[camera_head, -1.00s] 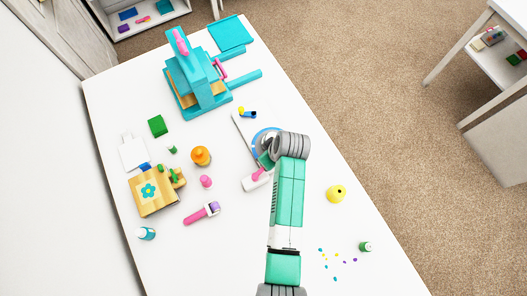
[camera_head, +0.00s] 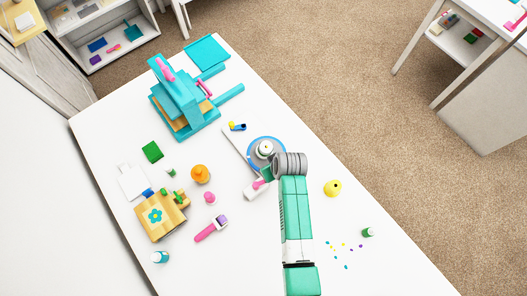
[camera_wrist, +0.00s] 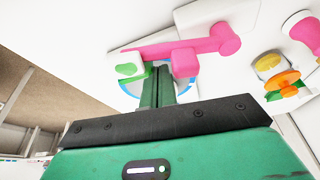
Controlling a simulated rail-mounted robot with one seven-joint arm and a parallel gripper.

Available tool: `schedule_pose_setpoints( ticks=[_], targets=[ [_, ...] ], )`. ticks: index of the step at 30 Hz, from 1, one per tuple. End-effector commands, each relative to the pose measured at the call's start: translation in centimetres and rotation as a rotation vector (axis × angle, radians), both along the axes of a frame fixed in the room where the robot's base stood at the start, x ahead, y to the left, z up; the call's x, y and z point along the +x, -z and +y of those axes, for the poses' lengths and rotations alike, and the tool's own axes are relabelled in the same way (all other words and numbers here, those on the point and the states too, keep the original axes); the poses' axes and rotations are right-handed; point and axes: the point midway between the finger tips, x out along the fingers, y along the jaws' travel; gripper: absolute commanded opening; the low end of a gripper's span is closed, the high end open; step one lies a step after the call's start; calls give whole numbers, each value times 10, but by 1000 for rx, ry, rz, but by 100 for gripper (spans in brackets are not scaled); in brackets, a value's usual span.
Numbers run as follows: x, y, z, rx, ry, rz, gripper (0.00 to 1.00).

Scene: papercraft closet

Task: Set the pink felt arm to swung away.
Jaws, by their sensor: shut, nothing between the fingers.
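The pink felt arm (camera_head: 259,184) shows only in part in the head view, beside my gripper (camera_head: 267,174). In the wrist view the felt arm (camera_wrist: 150,50) runs from a round pink pivot (camera_wrist: 225,40) on a white base, with a pink block on its side and a green piece at its far end. The blue-rimmed disc (camera_head: 252,159) lies beyond my gripper; its blue edge (camera_wrist: 129,88) shows below the felt arm in the wrist view. My gripper (camera_wrist: 162,70) is shut and empty, its tips close to the pink block. I cannot tell whether they touch.
A teal press (camera_head: 180,100) stands at the back. A pink-handled roller (camera_head: 211,229), orange bottle (camera_head: 200,174) and floral box (camera_head: 160,225) lie to the left. A yellow item (camera_head: 332,188) and scattered bits are right of my arm. White table is bare between them.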

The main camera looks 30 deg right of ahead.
Motion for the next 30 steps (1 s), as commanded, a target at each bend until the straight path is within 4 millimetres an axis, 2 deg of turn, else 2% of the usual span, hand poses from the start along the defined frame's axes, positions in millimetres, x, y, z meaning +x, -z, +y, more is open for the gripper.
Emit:
schedule_pose_setpoints(
  ticks=[15,23,26,30],
  targets=[
    [13,1,12,0,-6,1,0],
    [13,0,13,2,-8,1,0],
    [11,-9,12,1,-8,-1,0],
    [3,-34,10,-1,-6,-3,0]
  ],
)
